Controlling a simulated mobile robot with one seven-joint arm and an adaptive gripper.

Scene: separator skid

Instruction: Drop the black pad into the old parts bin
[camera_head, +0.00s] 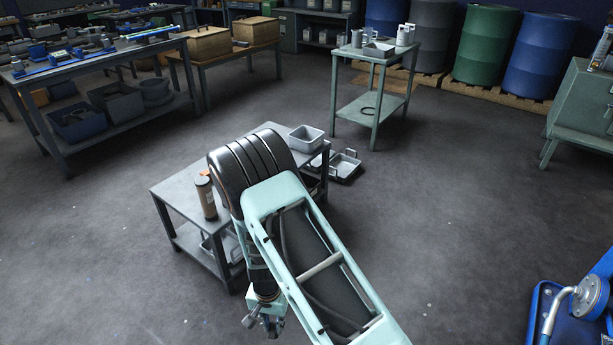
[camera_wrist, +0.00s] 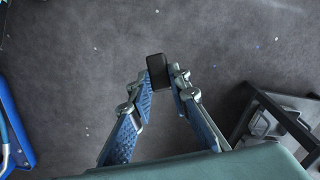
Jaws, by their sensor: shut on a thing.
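My gripper (camera_wrist: 167,78) is shut on the black pad (camera_wrist: 156,67), a small dark block held between the fingertips in the wrist view. Bare grey floor shows below and beyond it. In the head view my gripper (camera_head: 263,322) hangs low in front of the small grey table, and the pad cannot be made out there. A light grey open bin (camera_head: 306,138) stands on the far right corner of that table. No label shows, so I cannot tell whether it is the old parts bin. My arm hides much of the table.
The small grey table (camera_head: 172,190) carries a brown cylinder (camera_head: 205,197). Its edge shows at right in the wrist view (camera_wrist: 285,112). Grey trays (camera_head: 345,166) lie on the floor behind it. A blue cart (camera_head: 572,320) with a gauge stands at lower right. Floor around is open.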

